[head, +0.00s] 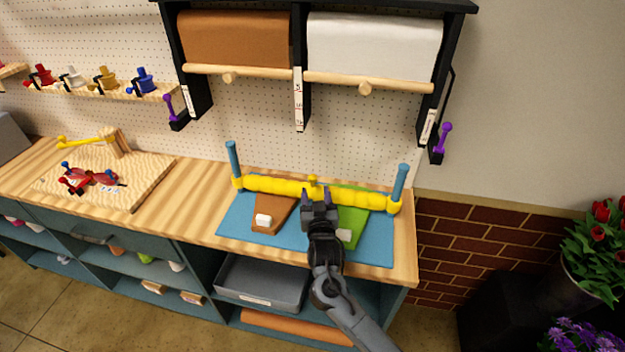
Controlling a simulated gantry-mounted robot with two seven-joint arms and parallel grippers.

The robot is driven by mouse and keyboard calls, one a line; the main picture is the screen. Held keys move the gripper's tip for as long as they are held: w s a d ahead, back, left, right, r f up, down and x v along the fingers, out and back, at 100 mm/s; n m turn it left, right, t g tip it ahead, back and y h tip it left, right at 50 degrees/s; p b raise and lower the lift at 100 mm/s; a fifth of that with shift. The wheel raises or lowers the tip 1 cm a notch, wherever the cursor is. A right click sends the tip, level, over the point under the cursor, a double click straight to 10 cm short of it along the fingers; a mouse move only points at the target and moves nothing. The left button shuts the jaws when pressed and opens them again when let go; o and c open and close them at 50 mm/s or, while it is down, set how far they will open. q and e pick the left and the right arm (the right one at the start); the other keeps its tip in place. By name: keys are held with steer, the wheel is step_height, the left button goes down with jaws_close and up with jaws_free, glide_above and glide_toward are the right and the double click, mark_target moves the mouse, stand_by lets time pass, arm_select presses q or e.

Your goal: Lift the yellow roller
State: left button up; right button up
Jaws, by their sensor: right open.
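The yellow roller (272,185) lies across the back of a blue mat (236,222) on the wooden counter. It has an upright blue handle at each end, the left one (233,160) and the right one (400,181). A small yellow knob stands up at its middle. My right gripper (317,196) is open at the roller's middle, just in front of the knob. The arm comes in from the bottom and hides part of the mat. I cannot tell whether the fingers touch the roller. My left gripper is not in view.
Brown paper (270,212) with a white block and green paper (352,222) lie on the mat. A wooden board (130,188) with red tools is at left. Paper rolls (372,48) hang above on a black rack. Flowers (600,235) stand at far right. The counter left of the mat is clear.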

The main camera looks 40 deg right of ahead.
mark_target(313, 180)
steer(key=b+x, duration=0.1)
steer(key=x, duration=0.6)
steer(key=shift+w+d, duration=0.15)
steer(key=shift+w, duration=0.15)
jaws_close()
steer(key=shift+r, duration=0.1)
